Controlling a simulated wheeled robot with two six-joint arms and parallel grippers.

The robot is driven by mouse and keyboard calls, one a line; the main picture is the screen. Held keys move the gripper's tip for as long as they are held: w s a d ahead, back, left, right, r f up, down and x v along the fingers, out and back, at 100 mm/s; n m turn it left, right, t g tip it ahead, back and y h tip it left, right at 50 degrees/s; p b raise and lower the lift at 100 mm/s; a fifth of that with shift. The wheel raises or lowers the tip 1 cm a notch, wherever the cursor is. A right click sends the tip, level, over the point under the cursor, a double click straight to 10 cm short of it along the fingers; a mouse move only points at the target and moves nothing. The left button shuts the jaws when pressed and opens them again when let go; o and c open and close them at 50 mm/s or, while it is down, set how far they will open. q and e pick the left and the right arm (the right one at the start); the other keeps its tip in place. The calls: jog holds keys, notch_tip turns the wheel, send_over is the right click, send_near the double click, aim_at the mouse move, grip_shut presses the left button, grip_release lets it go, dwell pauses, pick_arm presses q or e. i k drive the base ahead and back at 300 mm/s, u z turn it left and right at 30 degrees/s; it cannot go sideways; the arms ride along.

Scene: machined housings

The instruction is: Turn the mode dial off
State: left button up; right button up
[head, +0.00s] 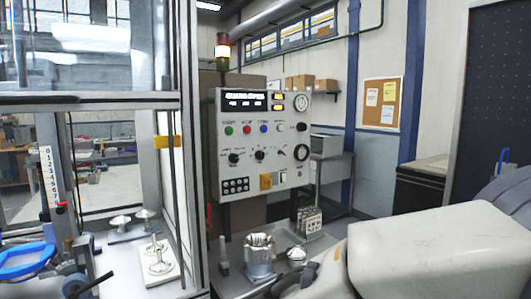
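A light grey control panel (262,140) stands upright in the middle of the head view. A row of dark knobs crosses its lower middle: a left knob (234,158), a middle knob (259,155) and a smaller switch (282,154) at the right. Their labels are too small to read, so I cannot tell which is the mode dial or where it points. No gripper touches the panel. My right arm fills the lower right, and I cannot make out its gripper. My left gripper is not in view.
A lit signal tower (222,52) stands on top of the panel. Machined housings, including a silver one (260,256), stand on the bench below it. A framed glass enclosure (186,130) is close on the left. The space before the panel's face looks clear.

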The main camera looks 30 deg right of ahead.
aim_at(233, 158)
jog(key=z, duration=0.4)
jog(key=k, duration=0.5)
jog(key=z, duration=0.85)
jog(key=i, duration=0.85)
jog(key=u, duration=0.7)
